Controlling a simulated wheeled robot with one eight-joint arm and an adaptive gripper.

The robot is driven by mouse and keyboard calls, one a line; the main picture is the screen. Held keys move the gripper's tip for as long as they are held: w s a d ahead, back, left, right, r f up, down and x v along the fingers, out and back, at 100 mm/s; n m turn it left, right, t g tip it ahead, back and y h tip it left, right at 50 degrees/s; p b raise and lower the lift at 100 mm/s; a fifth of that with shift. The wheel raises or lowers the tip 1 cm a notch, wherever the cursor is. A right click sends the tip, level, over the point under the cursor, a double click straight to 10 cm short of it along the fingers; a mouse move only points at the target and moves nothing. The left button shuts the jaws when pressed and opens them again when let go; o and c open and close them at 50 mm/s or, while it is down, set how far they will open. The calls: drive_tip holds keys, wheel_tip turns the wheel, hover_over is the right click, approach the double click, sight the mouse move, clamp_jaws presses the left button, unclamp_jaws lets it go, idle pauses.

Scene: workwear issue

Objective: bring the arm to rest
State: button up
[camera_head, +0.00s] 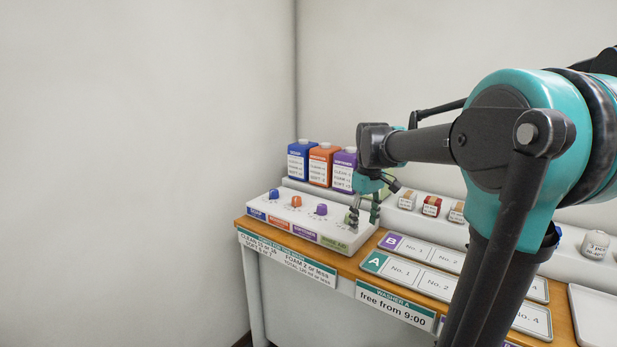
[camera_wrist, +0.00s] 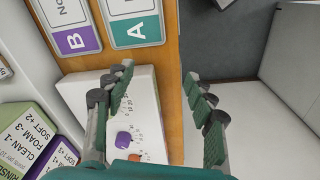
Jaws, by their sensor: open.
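My gripper (camera_head: 364,210) is at the right end of the white dosing panel (camera_head: 282,220), in front of the bottles. Its two fingers point down beside the green-labelled section of the panel. In the wrist view my gripper (camera_wrist: 158,78) is open, with a wide gap and nothing seen held between its fingers. The purple knob (camera_wrist: 123,139) shows beside one finger. In the head view the blue knob (camera_head: 273,194), orange knob (camera_head: 296,201) and purple knob (camera_head: 321,209) are visible. Any knob in the green section is mostly hidden by the fingers. My arm reaches in from the right.
Blue (camera_head: 300,160), orange (camera_head: 322,165) and purple (camera_head: 344,170) bottles stand behind the panel. Lettered boards A (camera_head: 405,277) and B (camera_head: 425,250) lie to its right. Small labelled blocks (camera_head: 431,206) sit on the back ledge. A white tray (camera_head: 596,315) is far right. Walls close off the left and back.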

drive_tip(key=s+d+f+m+t, duration=0.3)
drive_tip(key=s+f+m, duration=0.3)
drive_tip(key=s+f, duration=1.3)
drive_tip(key=shift+f+m, duration=0.4)
drive_tip(key=shift+f, duration=0.25)
